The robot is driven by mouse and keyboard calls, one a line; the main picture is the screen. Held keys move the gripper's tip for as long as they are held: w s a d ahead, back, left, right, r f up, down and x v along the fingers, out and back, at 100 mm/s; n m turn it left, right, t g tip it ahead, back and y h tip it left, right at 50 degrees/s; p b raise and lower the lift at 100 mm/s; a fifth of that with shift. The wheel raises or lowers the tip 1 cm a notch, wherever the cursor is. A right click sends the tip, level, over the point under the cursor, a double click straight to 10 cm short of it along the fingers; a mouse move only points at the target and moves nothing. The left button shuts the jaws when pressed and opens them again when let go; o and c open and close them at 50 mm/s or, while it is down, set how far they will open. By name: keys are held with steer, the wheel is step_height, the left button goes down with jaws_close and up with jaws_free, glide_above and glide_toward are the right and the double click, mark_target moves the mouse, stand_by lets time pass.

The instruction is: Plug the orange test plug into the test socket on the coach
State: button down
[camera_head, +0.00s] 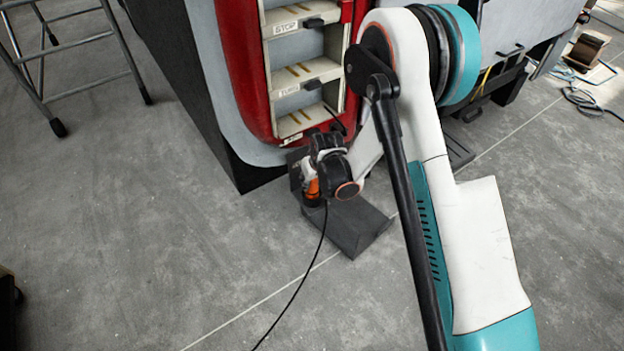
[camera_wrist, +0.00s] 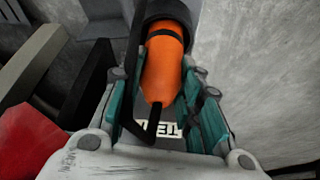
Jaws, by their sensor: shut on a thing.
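My gripper (camera_head: 318,178) is low at the bottom corner of the coach (camera_head: 245,70), shut on the orange test plug (camera_head: 312,188). In the wrist view the plug (camera_wrist: 165,68) lies lengthwise between the teal-sided fingers of the gripper (camera_wrist: 170,45). A thick black collar (camera_wrist: 168,12) surrounds its far end; I cannot tell whether this is part of the plug or the socket. A thin black cable (camera_head: 308,275) hangs from the plug to the floor. The test socket cannot be made out; a dark plate (camera_head: 294,165) shows beside the gripper.
Light shelves (camera_head: 305,78) with a "STOP" label sit in the red coach panel above the gripper. A metal stand (camera_head: 85,45) is at the far left.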

steer(key=shift+f, duration=0.55)
steer(key=c, duration=1.4)
jaws_free()
steer(key=shift+c, duration=0.2)
steer(key=shift+r, duration=0.1)
steer(key=p+v, duration=0.4)
steer(key=v, duration=0.6)
steer(key=shift+s+r+p, duration=0.25)
steer(key=shift+r+p, duration=0.1)
